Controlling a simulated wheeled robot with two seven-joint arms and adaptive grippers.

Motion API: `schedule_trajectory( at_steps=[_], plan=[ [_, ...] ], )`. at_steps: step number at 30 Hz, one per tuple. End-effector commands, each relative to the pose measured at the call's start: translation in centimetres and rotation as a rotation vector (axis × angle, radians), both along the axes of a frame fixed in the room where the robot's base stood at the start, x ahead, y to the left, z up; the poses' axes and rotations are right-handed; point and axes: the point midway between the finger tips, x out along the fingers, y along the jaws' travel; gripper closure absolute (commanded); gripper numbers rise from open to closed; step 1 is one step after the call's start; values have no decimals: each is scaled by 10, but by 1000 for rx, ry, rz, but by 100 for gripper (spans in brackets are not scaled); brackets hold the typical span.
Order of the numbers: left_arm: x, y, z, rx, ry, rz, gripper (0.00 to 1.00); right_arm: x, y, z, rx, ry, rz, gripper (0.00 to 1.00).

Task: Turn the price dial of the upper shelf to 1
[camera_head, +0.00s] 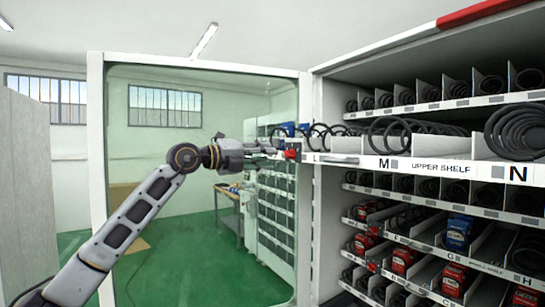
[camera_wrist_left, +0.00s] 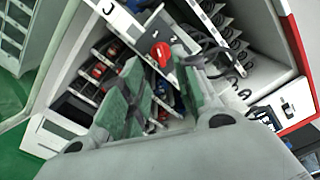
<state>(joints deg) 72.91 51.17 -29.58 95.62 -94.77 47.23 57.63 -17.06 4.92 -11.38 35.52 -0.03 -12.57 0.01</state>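The red price dial (camera_head: 291,154) sits at the left end of the shelf edge labelled UPPER SHELF (camera_head: 440,168). My left gripper (camera_head: 268,148) is just left of the dial in the head view. In the wrist view its two green-padded fingers (camera_wrist_left: 165,75) are apart, with the knob beyond and between their tips. No clear contact with the dial shows. My right gripper is in neither view.
The open glass door (camera_head: 95,180) with its white frame stands behind my left arm. The vending cabinet (camera_head: 318,220) holds metal spirals (camera_head: 515,130) and, on lower shelves, red and blue boxes (camera_head: 458,234). Shelf edges and spirals lie close right of my gripper.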

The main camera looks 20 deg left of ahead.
Motion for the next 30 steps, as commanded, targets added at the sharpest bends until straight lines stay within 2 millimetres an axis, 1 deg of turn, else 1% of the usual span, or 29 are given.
schedule_trajectory(
  at_steps=[7, 15, 30],
  plan=[
    [-21, 17, 0, 1, 0, 1, 70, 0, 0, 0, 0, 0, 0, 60],
    [-37, 29, 0, 0, -1, 1, 70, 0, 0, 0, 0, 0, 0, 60],
    [-41, 32, 0, -1, -1, 0, 70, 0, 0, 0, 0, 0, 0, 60]
  ],
)
